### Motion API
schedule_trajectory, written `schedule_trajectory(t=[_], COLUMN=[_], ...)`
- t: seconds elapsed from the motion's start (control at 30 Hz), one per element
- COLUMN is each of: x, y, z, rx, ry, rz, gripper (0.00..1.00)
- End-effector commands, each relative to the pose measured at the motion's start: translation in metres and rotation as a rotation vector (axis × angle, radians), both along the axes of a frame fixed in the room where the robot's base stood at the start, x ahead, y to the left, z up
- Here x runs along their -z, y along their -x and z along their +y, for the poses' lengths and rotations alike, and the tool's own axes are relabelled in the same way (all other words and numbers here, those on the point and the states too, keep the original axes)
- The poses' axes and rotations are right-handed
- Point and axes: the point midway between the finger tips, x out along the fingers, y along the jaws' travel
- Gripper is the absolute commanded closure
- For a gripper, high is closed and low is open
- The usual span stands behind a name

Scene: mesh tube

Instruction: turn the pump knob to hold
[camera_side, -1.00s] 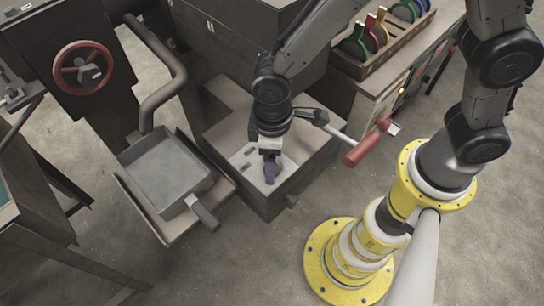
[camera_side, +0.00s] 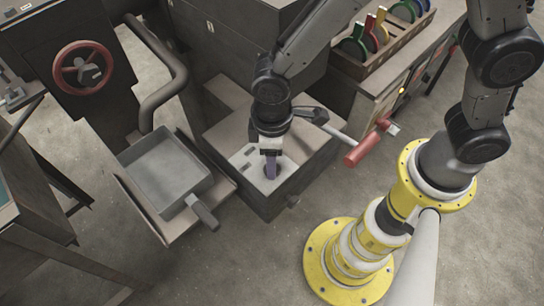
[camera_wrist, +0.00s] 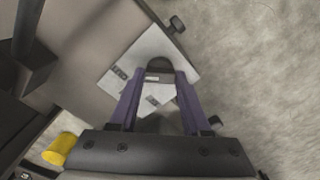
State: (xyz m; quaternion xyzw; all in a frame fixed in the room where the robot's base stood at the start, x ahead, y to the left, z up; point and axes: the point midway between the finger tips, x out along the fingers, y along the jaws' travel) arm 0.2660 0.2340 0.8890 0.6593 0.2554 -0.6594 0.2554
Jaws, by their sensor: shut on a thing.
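The pump knob (camera_wrist: 158,66) is a dark, rounded piece on a pale panel plate (camera_wrist: 146,103) with small dark labels. In the wrist view it sits between the tips of my gripper's (camera_wrist: 159,76) two purple fingers. My gripper is shut on the knob, one finger on each side. In the side view my gripper (camera_side: 271,166) points down at the pale plate (camera_side: 247,158) on top of the low dark box. The knob is mostly hidden there by the fingers, and I cannot read the labels.
A red-gripped lever (camera_side: 361,151) sticks out right of my gripper. A grey tray (camera_side: 168,172) with a handle stands to the left. A red handwheel (camera_side: 83,67) and a bent pipe (camera_side: 165,95) are farther left. A rack of coloured rings (camera_side: 378,40) stands at the back right.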

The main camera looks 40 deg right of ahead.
Motion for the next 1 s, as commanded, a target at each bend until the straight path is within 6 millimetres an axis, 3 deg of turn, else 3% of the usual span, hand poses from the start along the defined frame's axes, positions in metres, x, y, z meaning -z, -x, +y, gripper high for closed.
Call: schedule_trajectory(t=[1.0], x=[-0.0012], y=[-0.0005], z=[0.0005], rx=[-0.743], ry=[-0.001], rz=[-0.002], gripper=[1.00])
